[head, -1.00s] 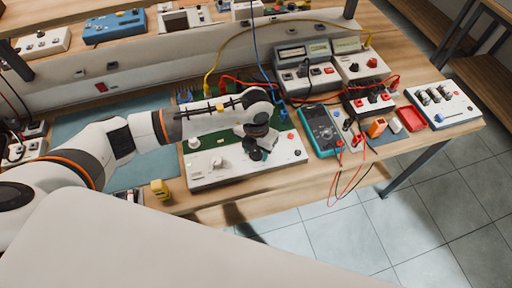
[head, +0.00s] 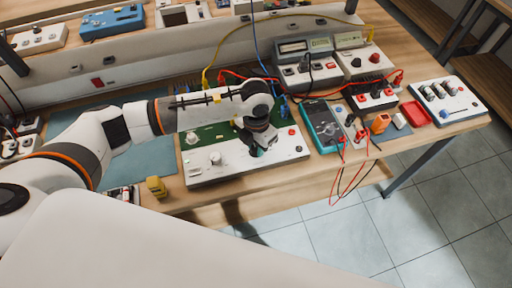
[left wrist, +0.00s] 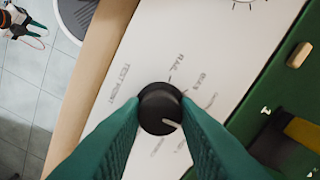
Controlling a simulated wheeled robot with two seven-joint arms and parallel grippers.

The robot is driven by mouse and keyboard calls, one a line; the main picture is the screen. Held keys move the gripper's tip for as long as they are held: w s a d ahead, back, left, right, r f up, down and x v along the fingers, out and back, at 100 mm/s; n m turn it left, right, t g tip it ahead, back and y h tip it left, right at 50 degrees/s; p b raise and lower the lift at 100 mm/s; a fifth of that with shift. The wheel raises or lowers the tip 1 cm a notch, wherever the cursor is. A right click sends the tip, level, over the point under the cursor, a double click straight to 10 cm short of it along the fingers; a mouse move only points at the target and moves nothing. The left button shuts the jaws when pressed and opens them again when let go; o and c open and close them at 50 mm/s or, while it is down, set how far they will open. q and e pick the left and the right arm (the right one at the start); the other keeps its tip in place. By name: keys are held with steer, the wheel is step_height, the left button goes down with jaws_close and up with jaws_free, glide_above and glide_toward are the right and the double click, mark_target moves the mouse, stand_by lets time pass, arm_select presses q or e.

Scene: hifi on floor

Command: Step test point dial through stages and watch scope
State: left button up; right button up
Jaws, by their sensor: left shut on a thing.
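The test point dial (left wrist: 160,108) is a round black knob on a white panel, with a pale pointer mark toward the lower right in the left wrist view. Printed labels, including "TEST POINT", surround it. My left gripper (head: 258,149) is shut on the knob, its two teal fingers on either side of it. The gripper hides the knob in the head view. The white panel (head: 234,164) lies along the bench front with a green circuit board (head: 208,133) behind it. No scope can be made out clearly. My right gripper (left wrist: 35,35) seems to show small at the upper left of the left wrist view.
A teal multimeter (head: 322,126) with red and black leads stands right of the panel. Grey metered instruments (head: 305,65) stand behind. A red tray (head: 415,113) and a white switch box (head: 448,101) are further right.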

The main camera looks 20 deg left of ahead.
mark_target(256, 148)
arm_select(q)
steer(key=m+b, duration=0.3)
steer(key=shift+w+f, duration=0.1)
steer(key=shift+f, duration=0.05)
steer(key=shift+m+b, duration=0.85)
steer(key=shift+m, duration=0.15)
steer(key=shift+r, duration=0.2)
steer(key=o, duration=1)
steer(key=shift+c, duration=0.2)
step_height(256, 148, up, 12)
steer(key=b, duration=0.2)
